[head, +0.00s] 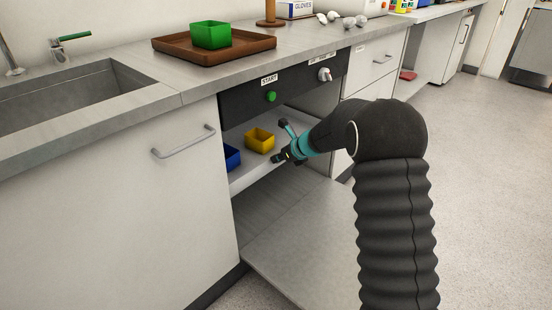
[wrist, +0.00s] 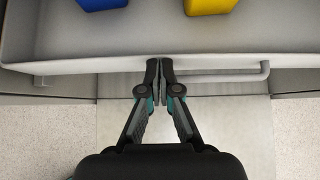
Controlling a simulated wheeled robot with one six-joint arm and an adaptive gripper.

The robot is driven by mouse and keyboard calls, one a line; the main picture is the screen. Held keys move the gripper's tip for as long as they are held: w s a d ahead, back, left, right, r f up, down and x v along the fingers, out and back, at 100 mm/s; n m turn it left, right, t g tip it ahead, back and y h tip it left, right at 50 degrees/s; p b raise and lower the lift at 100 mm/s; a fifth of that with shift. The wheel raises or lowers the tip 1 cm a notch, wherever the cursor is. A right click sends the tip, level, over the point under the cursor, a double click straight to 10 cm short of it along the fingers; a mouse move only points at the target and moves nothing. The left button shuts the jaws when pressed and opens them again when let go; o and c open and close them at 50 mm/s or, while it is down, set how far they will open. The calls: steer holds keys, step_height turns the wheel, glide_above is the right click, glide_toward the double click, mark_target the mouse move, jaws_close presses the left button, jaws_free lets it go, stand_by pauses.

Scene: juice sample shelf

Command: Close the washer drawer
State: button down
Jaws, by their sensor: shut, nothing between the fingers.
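The washer drawer (head: 250,178) is a pale shallow tray under the black washer panel, and it stands pulled out. It holds a blue box (head: 232,157) and a yellow box (head: 259,140). In the wrist view the drawer's front wall (wrist: 70,66) runs across the picture, with a bar handle (wrist: 230,77) on its outer side. My gripper (wrist: 160,64) is shut and empty, its fingertips at the middle of this front wall. I cannot tell whether they touch it. In the head view my gripper (head: 281,157) is at the drawer's front, near the yellow box.
The washer door (head: 310,240) lies folded down low in front of the opening. The panel has a green START button (head: 271,96) and a pale knob (head: 324,74). A brown tray (head: 165,44) with a green box (head: 211,35) stands on the counter. Floor is clear at right.

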steer(key=s+d+f+v, duration=0.1)
steer(key=f+v, duration=0.1)
steer(key=v, duration=1)
steer(key=s+d+f+n+g+h, duration=0.1)
steer(key=s+f+n+g, duration=0.1)
steer(key=s+n, duration=0.4)
steer(key=s+d+f+n+g+h, duration=0.1)
steer(key=s+d+n, duration=0.1)
steer(key=s+n, duration=0.45)
steer(key=s+d+r+n+t+h, duration=0.1)
steer(key=s+d+r+n, duration=0.2)
steer(key=s, duration=0.6)
steer(key=s+d+r+n+h, duration=0.2)
steer(key=s+r+n, duration=0.3)
steer(key=s, duration=0.5)
steer(key=s+d+r+n+t+h, duration=0.1)
steer(key=s+d+r+n, duration=0.3)
steer(key=s, duration=0.5)
steer(key=shift+s+d+n+t+h, duration=0.2)
steer(key=shift+d+n+t+h, duration=0.15)
steer(key=shift+n+h, duration=0.35)
